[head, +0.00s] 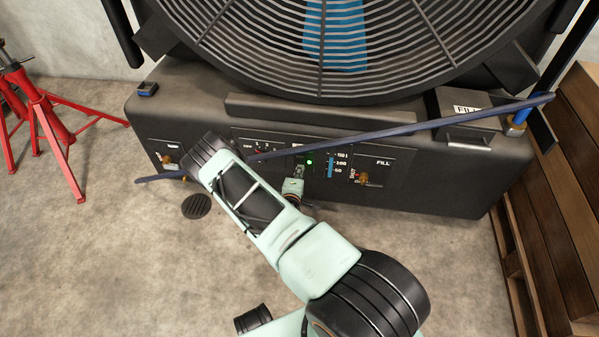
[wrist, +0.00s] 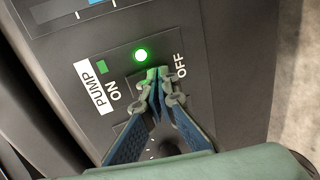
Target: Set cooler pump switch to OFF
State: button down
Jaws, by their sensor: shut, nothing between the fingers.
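The cooler (head: 430,195) is a large dark unit with a control panel on its front. In the wrist view the pump panel (wrist: 125,75) carries a white PUMP label (wrist: 95,88), the words ON and OFF, and a lit green lamp (wrist: 141,55). The green lamp also shows in the head view (head: 309,161). My gripper (wrist: 160,84) is shut and empty, its fingertips together between the words ON and OFF, just below the lamp. The pump switch is not clearly visible; the fingertips cover that spot. In the head view my gripper (head: 299,172) is at the panel.
A large fan grille (head: 350,50) sits above the panel. A blue bar (head: 400,130) crosses the front. A red stand (head: 50,130) is at left and wooden pallets (head: 560,190) at right. The floor in front is clear.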

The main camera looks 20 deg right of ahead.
jog(key=shift+f, duration=0.1)
jog(key=shift+w+d+f+b, duration=0.15)
jog(key=shift+w+b, duration=0.1)
jog(key=shift+b, duration=0.4)
